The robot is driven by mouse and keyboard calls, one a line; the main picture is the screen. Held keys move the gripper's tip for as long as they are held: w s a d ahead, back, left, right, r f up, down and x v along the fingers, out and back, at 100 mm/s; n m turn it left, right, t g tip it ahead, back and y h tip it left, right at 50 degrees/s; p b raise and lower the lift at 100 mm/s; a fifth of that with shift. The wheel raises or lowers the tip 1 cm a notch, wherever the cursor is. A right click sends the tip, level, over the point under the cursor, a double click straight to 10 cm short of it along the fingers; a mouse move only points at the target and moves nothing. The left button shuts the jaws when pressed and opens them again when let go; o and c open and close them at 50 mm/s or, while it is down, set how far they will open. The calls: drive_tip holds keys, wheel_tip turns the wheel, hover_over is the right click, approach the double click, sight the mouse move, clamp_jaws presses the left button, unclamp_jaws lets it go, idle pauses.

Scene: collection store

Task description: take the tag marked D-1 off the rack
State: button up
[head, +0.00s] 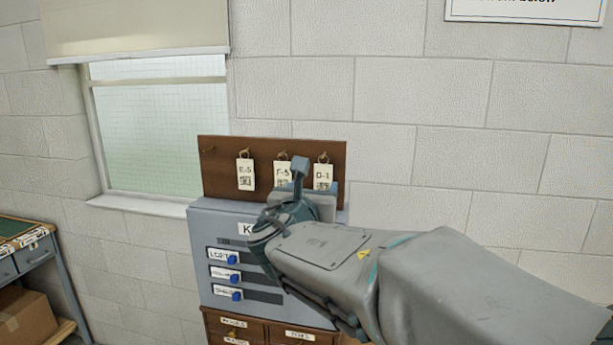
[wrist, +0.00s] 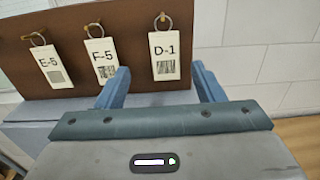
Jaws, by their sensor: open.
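The tag marked D-1 (head: 322,177) is a white card hanging by a metal ring from a hook on the brown wooden rack (head: 222,184). In the wrist view the D-1 tag (wrist: 165,56) hangs just beyond my gripper (wrist: 165,84), between the lines of its two blue fingers. The fingers are open and nothing is between them that I can see. In the head view my gripper (head: 318,174) is in front of the rack's right part, and my wrist partly hides the tags' lower edges.
Tag E-5 (head: 245,174) and tag F-5 (head: 282,172) hang left of D-1; F-5 (wrist: 102,58) is close to my left finger. A grey cabinet (head: 207,232) with blue knobs stands below the rack. Bare block wall (head: 420,150) lies to the right.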

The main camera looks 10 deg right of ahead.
sight(323, 178)
drive_tip(key=p+x, duration=0.1)
drive_tip(key=x, duration=0.2)
drive_tip(key=p+x, duration=0.1)
drive_tip(key=x, duration=0.2)
drive_tip(key=shift+d+f, duration=0.2)
drive_tip(key=shift+d, duration=0.2)
drive_tip(key=c, duration=1.1)
